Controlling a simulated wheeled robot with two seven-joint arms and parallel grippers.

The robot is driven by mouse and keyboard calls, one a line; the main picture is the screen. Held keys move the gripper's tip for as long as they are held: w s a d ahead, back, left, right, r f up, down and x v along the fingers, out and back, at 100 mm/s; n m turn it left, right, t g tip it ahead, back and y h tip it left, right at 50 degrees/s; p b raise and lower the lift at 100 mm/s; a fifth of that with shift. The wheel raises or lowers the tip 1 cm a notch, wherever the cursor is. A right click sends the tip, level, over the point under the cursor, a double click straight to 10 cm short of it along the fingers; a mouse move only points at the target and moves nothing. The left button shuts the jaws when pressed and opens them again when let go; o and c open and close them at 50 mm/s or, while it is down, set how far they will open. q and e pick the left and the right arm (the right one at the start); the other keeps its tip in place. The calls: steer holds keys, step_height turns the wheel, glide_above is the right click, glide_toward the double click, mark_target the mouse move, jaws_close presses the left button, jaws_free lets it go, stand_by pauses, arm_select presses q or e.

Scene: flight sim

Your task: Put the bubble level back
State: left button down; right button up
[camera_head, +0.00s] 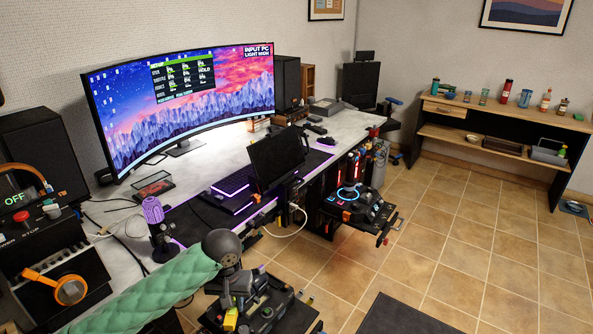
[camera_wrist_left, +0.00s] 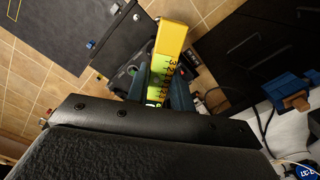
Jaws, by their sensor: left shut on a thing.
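The bubble level (camera_wrist_left: 172,38) is a yellow and green bar with dark markings in the left wrist view. My left gripper (camera_wrist_left: 163,80) is shut on it, with a dark finger on each side. The level's yellow end sticks out past the fingertips, over a dark control panel and the tiled floor. In the head view my left arm in its green sleeve reaches in from the lower left. A small yellow piece (camera_head: 231,319), likely the level, shows below the wrist over a black control unit (camera_head: 268,309). My right gripper is not in view.
The desk (camera_head: 205,155) carries a curved monitor (camera_head: 180,100), keyboard and purple microphone (camera_head: 155,222). A throttle unit (camera_head: 358,208) with glowing controls juts from the desk's side. A wooden shelf (camera_head: 490,115) with bottles stands at the back right. Tiled floor between is open.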

arm_select(q)
steer(key=a, duration=0.2)
steer(key=w+a+r, duration=0.1)
steer(key=a, duration=0.1)
steer(key=shift+w+a, duration=0.1)
steer(key=shift+a+r, duration=0.1)
stand_by(0.7)
stand_by(0.6)
